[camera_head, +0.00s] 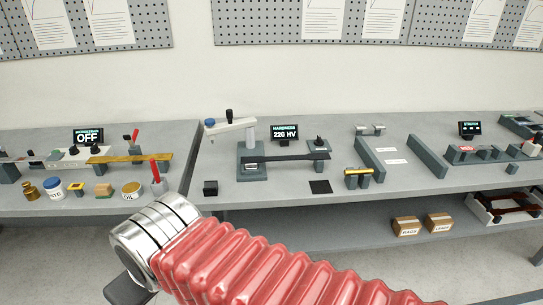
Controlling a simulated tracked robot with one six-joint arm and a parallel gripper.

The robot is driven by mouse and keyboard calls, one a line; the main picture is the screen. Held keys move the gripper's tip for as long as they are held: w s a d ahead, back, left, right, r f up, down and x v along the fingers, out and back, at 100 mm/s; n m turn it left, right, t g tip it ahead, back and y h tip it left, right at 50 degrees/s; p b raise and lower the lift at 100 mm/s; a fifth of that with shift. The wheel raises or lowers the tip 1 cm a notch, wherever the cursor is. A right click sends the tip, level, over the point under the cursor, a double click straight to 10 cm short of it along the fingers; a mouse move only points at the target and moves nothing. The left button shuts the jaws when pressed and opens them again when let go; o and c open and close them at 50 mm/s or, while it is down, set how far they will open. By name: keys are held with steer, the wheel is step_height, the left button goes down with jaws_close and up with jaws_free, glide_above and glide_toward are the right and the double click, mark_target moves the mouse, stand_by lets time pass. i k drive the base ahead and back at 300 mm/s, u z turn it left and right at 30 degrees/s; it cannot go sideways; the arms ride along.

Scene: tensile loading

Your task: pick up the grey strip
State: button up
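A dark grey strip (288,157) lies flat across the hardness tester in the middle of the bench. Its left end is on the tester's base (251,172) and its right end is on a grey support block (318,164). My gripper (124,290) shows only as a dark piece below the metal wrist at the lower left. It is well in front of the bench and apart from the strip. Its fingers are mostly hidden, so I cannot tell whether it is open or shut.
A small black block (210,187) and black square (320,186) lie near the bench's front edge. A yellow-topped holder (358,177) stands to the right. A brass strip (125,158) lies on the left bench.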

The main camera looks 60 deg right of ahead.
mark_target(321, 156)
steer(key=i, duration=0.85)
steer(key=z, duration=0.35)
